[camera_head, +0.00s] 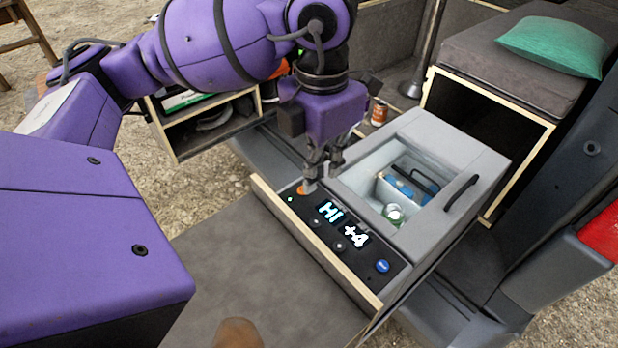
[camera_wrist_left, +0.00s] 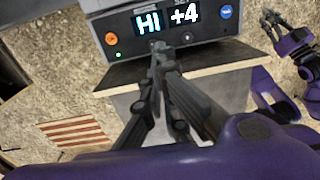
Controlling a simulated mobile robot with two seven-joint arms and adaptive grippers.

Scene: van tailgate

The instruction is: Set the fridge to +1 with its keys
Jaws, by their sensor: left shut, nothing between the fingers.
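The fridge (camera_head: 452,150) is a grey box with an open top and a sloped black control panel (camera_head: 362,270). Its display (camera_head: 342,222) reads "HI" and "+4", also legible in the left wrist view (camera_wrist_left: 168,19). Small dark round keys (camera_head: 338,246) sit below the display, with an orange button (camera_wrist_left: 111,38) at one end and a blue button (camera_head: 383,266) at the other. My left gripper (camera_head: 311,182) is shut and empty, its tips close to the panel; contact cannot be told. My right gripper (camera_wrist_left: 270,22) shows small at the right of the left wrist view; its opening is unclear.
The fridge holds a blue item (camera_head: 400,187) and a glass jar (camera_head: 394,213). A wooden strip (camera_head: 310,250) edges the panel's front. A cushioned bench with a green pillow (camera_head: 552,45) stands behind right. An orange-brown can (camera_head: 379,113) stands behind the fridge. A grey board (camera_head: 250,275) lies in front.

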